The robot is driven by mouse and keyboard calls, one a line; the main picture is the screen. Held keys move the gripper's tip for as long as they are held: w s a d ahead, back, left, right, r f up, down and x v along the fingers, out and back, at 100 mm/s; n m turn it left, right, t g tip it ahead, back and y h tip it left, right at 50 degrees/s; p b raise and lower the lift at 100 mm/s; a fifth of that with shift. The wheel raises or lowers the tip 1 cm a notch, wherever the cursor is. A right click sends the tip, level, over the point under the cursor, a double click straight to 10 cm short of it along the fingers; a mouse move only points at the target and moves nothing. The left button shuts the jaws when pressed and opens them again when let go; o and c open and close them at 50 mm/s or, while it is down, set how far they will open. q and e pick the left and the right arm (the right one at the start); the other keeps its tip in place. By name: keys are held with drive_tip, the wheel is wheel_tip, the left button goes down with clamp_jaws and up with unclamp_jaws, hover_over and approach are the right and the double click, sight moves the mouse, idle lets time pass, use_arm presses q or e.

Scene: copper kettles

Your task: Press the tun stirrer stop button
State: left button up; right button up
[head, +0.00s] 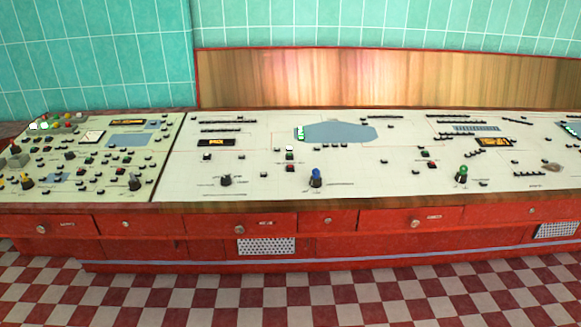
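A long, pale control panel (250,185) runs across the head view, with many small buttons, knobs and dark label strips. The labels are too small to read, so I cannot tell which button is the tun stirrer stop. A small red button (290,157) sits left of the blue knob (316,177), just below a white lit piece. Another red button (432,165) sits left of the green knob (463,172). More small coloured buttons are on the left panel section (60,150). Neither of my grippers is in view.
Red drawers (365,221) with round knobs run along the console front, below a wooden edge (300,205). A wooden board (400,78) and teal tiled wall (90,50) stand behind. The red-and-white chequered floor (290,305) in front is clear.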

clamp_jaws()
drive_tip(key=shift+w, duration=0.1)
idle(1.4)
